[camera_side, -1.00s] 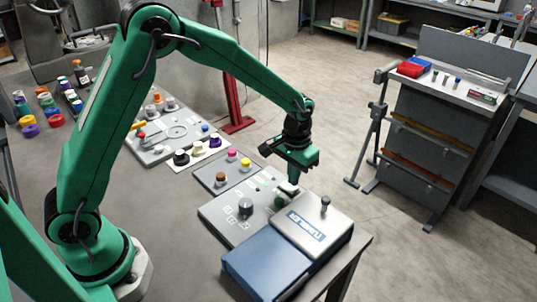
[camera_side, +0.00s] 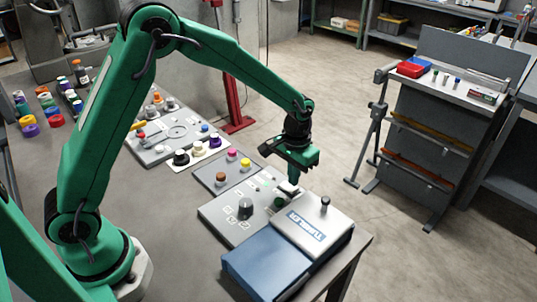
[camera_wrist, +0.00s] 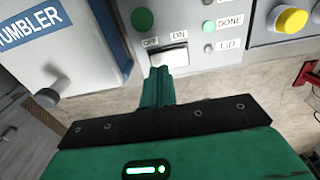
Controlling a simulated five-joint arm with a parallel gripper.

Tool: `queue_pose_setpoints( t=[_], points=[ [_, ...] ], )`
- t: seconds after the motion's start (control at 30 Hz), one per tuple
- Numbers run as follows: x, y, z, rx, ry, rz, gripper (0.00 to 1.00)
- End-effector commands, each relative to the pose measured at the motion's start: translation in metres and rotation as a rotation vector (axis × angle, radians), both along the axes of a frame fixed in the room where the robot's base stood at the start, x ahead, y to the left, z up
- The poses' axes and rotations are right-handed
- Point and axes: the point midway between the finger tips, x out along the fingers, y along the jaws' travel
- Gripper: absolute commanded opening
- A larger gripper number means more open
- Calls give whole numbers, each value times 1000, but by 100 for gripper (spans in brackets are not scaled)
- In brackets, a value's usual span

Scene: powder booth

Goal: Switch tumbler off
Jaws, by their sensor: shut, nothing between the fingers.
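The tumbler (camera_side: 318,225) is a pale grey box with a blue TUMBLER label and a dark knob, at the table's front right corner. Its label also shows at the left of the wrist view (camera_wrist: 28,30). The white rocker switch (camera_wrist: 168,57) sits on the grey panel, below the words OFF and ON; it also shows in the side view (camera_side: 289,187). I cannot tell which side of it is pressed. My gripper (camera_wrist: 165,72) is shut and empty, its tips at the switch's near edge and hiding part of it. Contact is unclear. It hangs over the panel in the side view (camera_side: 292,178).
Small DONE (camera_wrist: 208,26) and LID (camera_wrist: 208,48) lamps are to the right. A dark dial (camera_side: 245,207) stands on the panel. A blue box (camera_side: 265,265) adjoins the tumbler. A panel with coloured knobs (camera_side: 225,172) lies behind.

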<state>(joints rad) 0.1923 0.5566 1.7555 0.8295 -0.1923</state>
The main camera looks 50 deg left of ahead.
Motion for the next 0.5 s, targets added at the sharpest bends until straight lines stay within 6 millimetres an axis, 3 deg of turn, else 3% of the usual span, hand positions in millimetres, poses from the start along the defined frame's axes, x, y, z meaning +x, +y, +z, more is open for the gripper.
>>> queue_pose_setpoints(
  t=[0.5],
  points=[
    [0, 0, -5, 0, 0, 0, 0]
  ],
)
